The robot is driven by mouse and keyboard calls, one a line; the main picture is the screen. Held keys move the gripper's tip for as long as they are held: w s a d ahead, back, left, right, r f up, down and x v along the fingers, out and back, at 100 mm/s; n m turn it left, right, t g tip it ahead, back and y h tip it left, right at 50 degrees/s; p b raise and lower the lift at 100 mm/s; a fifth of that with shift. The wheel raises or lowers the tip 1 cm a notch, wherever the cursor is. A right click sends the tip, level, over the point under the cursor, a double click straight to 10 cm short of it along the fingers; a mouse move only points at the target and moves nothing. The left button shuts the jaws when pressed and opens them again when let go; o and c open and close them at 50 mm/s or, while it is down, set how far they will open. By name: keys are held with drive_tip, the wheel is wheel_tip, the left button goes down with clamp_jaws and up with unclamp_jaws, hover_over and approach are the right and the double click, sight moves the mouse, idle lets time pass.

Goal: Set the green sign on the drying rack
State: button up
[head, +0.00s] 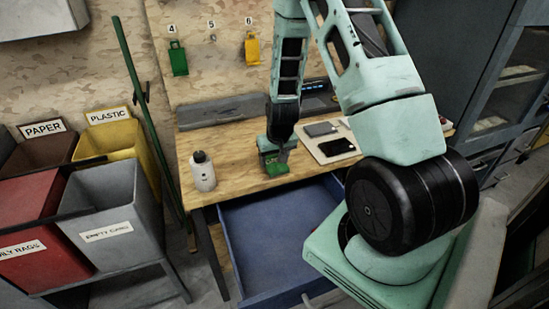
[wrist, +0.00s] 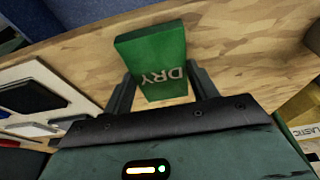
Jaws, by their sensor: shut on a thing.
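The green sign (wrist: 155,52) is a small block marked "DRY", which reads upside down in the wrist view. My gripper (wrist: 160,78) is shut on it, with one dark finger on each side. In the head view the sign (head: 277,169) is at the lower end of my arm, over the front part of the wooden bench; I cannot tell whether it touches the bench top. A pale board (head: 320,150) with dark flat pieces on it lies just right of my gripper. I cannot tell for certain whether that board is the drying rack.
A white bottle (head: 203,173) stands on the bench (head: 235,145) left of the sign. A blue drawer (head: 265,225) is open below. Labelled bins stand left, including a grey one (head: 105,205). A green tag (head: 178,58) and a yellow tag (head: 252,48) hang on the wall.

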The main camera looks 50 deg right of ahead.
drive_tip(key=shift+f+b, duration=0.35)
drive_tip(key=shift+f, duration=0.2)
drive_tip(key=o, duration=1.1)
drive_tip(key=shift+r, duration=0.1)
drive_tip(key=v, duration=1.7)
drive_tip(key=shift+r, duration=0.15)
drive_tip(key=s+a+r+n+g+y, duration=0.1)
drive_tip(key=s+a+r+n, duration=0.15)
drive_tip(key=a, duration=0.85)
drive_tip(key=s+a+r+n+y, duration=0.1)
drive_tip(key=a+n, duration=0.3)
drive_tip(key=a, duration=0.8)
drive_tip(key=s+a+n, duration=0.2)
drive_tip(key=s+a, duration=0.1)
drive_tip(key=s, duration=0.2)
drive_tip(key=s+a+r+n+g, duration=0.1)
drive_tip(key=s+a+n, duration=0.1)
drive_tip(key=s+a, duration=0.2)
drive_tip(key=s+a+n, duration=0.2)
drive_tip(key=s+a, duration=0.2)
drive_tip(key=s, duration=0.2)
drive_tip(key=shift+r+g, duration=0.3)
drive_tip(key=shift+g, duration=0.1)
